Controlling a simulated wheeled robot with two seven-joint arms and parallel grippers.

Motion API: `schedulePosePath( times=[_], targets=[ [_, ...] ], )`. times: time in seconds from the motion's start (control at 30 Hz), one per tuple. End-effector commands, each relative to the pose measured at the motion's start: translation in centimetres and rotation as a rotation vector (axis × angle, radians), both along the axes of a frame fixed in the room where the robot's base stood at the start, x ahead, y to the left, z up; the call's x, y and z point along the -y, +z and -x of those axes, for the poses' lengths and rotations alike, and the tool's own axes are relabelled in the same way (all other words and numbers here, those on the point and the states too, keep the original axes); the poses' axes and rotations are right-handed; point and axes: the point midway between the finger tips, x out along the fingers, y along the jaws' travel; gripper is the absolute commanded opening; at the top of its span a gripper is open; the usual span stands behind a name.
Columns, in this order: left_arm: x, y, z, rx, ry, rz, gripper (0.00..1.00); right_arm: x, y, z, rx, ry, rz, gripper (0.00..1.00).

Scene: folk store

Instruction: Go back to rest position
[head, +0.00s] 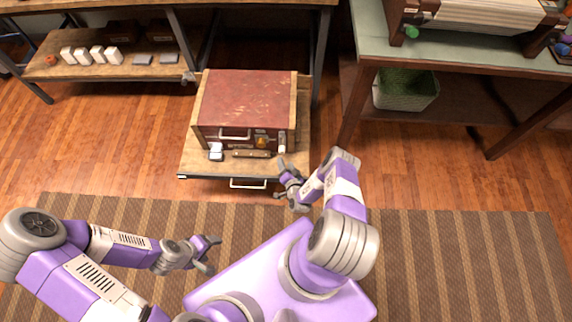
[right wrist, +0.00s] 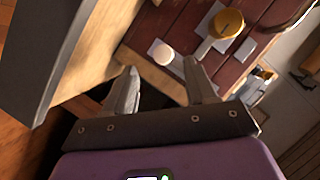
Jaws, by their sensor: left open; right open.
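My left gripper (head: 208,254) is open and empty above the striped rug at the lower left of the head view. My right gripper (head: 281,178) is open near the front right corner of the low wooden stand. Its two fingers also show apart and empty in the right wrist view (right wrist: 160,92). A red-topped chest (head: 245,98) sits on the stand (head: 190,160), with a handle and a round yellow-brown knob (right wrist: 226,22) on its front. The right gripper does not touch the chest.
A small white item (head: 216,152) and a brown bar-like item (head: 251,154) lie before the chest. A shelf with white boxes (head: 90,54) stands at the back left. The striped rug (head: 470,260) is clear at right.

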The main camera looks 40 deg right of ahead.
Motion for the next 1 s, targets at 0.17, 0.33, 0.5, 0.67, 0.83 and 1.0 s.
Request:
schedulePosePath(
  times=[0.17,0.33,0.5,0.67,0.83,1.0],
  targets=[
    [0.0,0.0,0.0,0.0,0.0,0.0,0.69,0.0,0.0,0.0,0.0,0.0,0.0,0.56],
    [0.0,0.0,0.0,0.0,0.0,0.0,0.69,0.0,0.0,0.0,0.0,0.0,0.0,0.56],
    [0.0,0.4,0.0,0.0,0.0,0.0,0.69,-0.9,0.9,-0.8,-0.037,0.04,-0.011,0.56],
    [0.0,1.7,0.0,0.0,0.0,0.0,0.69,-5.5,4.0,-2.5,-0.22,0.212,-0.048,0.56],
    [0.0,3.3,0.0,0.0,0.0,0.0,0.69,-12.6,9.6,-0.5,-0.508,0.476,-0.076,0.56],
    [0.0,4.8,0.0,0.0,0.0,0.0,0.69,-18.6,16.3,5.9,-0.795,0.731,-0.084,0.56]
  ],
)
